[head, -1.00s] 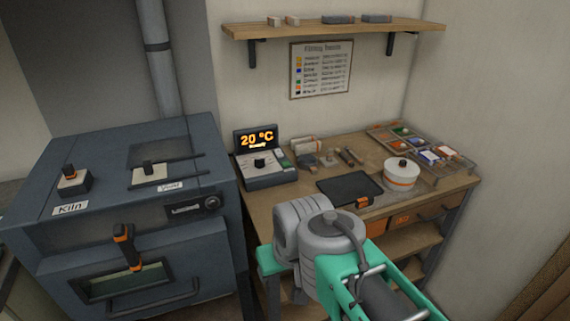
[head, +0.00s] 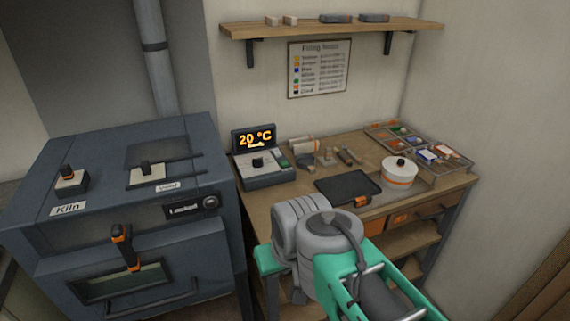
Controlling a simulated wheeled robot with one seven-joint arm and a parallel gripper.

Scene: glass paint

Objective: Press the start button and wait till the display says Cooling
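The control box (head: 266,180) stands at the left end of the wooden bench, beside the kiln. Its display (head: 254,139) glows orange with "20 °C" and a smaller word below, too blurred to read surely. A black dial (head: 258,162) is on its sloped face. A green button (head: 283,163), apparently the start button, is at the right of the face. The dark blue kiln (head: 60,240) is at the left with its door shut, and its small panel (head: 184,209) reads "Locked". My arm rises at the lower middle; my gripper's fingers are not visible.
The bench holds a dark tray (head: 346,186), a white pot with an orange band (head: 399,171) and a sectioned tray of colours (head: 420,147). A shelf (head: 330,29) and a firing chart (head: 319,70) are on the wall. My arm stands before the bench front.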

